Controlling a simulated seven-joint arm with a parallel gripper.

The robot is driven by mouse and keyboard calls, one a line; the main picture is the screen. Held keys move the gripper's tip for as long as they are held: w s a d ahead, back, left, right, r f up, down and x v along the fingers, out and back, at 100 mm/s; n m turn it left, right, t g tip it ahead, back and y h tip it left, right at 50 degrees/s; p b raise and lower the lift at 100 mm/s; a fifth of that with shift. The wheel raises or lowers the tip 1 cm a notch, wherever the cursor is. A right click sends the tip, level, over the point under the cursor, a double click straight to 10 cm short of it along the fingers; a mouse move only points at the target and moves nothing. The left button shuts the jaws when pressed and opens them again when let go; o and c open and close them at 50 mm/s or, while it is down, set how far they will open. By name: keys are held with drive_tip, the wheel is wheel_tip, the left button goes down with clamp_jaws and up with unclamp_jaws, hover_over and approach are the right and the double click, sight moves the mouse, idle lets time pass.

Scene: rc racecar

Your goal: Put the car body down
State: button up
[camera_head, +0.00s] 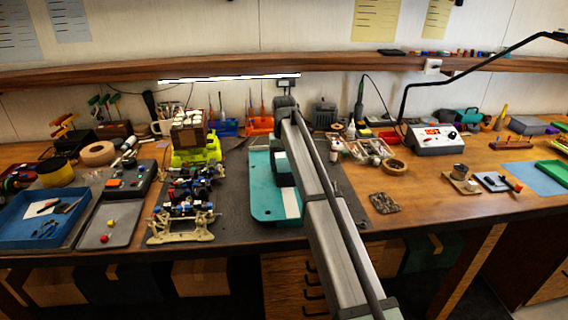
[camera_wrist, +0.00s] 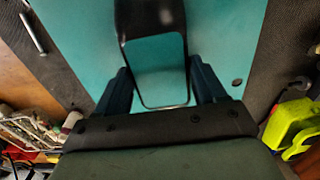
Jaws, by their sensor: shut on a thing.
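The car body (camera_head: 262,205) is a flat teal shell with a white stripe. In the head view it lies lengthwise over the dark mat, partly hidden by my arm. The wrist view shows its teal surface (camera_wrist: 75,45) filling most of the upper frame, with a black-framed raised part (camera_wrist: 152,25) in the middle. My gripper (camera_wrist: 160,80) is shut on this raised part, one finger on each side. In the head view my wrist is at the far end of the body and the fingers are hidden. I cannot tell whether the body touches the mat.
The open chassis (camera_head: 185,205) with its wheels and blue parts stands left of the body. A lime-green stand (camera_head: 197,152) is behind it. A grey tray (camera_head: 108,225) lies further left. The dark mat (camera_head: 235,215) is bare between chassis and body. A soldering station (camera_head: 435,138) stands right.

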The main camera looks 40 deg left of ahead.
drive_tip(key=shift+f, duration=0.15)
drive_tip(key=o, duration=1)
drive_tip(key=shift+o, duration=0.2)
wheel_tip(320, 180, up, 12)
